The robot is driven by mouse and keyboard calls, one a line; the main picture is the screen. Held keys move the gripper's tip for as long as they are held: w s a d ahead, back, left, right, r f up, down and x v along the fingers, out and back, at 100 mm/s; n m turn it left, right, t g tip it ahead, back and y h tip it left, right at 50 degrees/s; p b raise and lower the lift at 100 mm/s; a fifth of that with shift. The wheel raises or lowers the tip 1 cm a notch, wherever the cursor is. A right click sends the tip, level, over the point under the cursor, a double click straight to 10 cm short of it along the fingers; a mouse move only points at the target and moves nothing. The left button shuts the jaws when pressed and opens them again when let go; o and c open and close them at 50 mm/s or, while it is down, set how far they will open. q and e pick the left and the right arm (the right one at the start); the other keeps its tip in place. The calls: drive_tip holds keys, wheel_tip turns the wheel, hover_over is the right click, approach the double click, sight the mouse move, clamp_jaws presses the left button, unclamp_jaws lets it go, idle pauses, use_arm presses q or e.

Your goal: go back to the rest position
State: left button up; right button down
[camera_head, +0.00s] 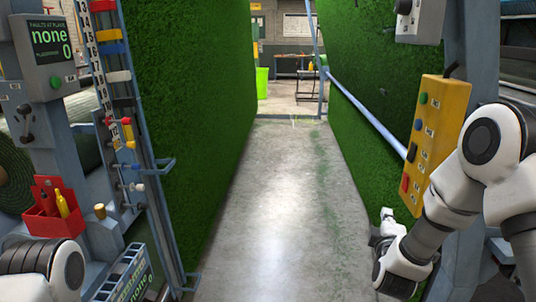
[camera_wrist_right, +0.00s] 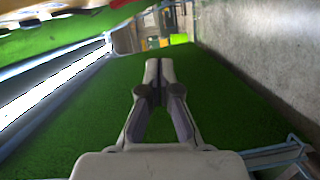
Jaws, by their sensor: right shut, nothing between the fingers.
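My right gripper (camera_head: 384,226) hangs at the lower right in the head view, beside the green turf wall on the right and below the yellow button panel (camera_head: 435,140). In the right wrist view the right gripper (camera_wrist_right: 159,62) has its fingertips together with nothing between them. Green turf (camera_wrist_right: 225,110) fills the view behind it. The right gripper appears apart from the panel. Part of my left arm (camera_head: 45,265) shows at the lower left in the head view; its gripper is out of sight.
A concrete aisle (camera_head: 270,210) runs clear between two turf walls. A blue-grey rail (camera_head: 370,115) runs along the right wall. At left stand a screen reading "none 0" (camera_head: 50,40), a red bin (camera_head: 52,215) with a yellow tool, and a rack of coloured levers (camera_head: 118,100).

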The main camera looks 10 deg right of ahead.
drive_tip(key=s+a+f+g+y, duration=0.25)
drive_tip(key=s+f, duration=0.25)
drive_tip(key=f, duration=0.4)
drive_tip(key=s+a+f+n+g+y, duration=0.1)
drive_tip(key=s+a+f+g, duration=0.2)
drive_tip(key=f, duration=0.7)
drive_tip(key=s+a+f+g+y, duration=0.1)
drive_tip(key=s+a+f+y, duration=0.15)
drive_tip(key=s+f, duration=0.5)
drive_tip(key=s+a+f+m+g, duration=0.2)
drive_tip(key=s+f+m+g, duration=0.1)
drive_tip(key=s, duration=0.4)
drive_tip(key=s+a+f+m+g+y, duration=0.1)
drive_tip(key=s+a+f+m+g, duration=0.1)
drive_tip(key=s+m, duration=0.3)
drive_tip(key=s+a+f+m+g+y, duration=0.1)
drive_tip(key=s+f+m+g, duration=0.3)
drive_tip(key=s, duration=0.5)
drive_tip(key=shift+a+m, duration=0.4)
drive_tip(key=shift+a, duration=0.4)
drive_tip(key=shift+f, duration=0.1)
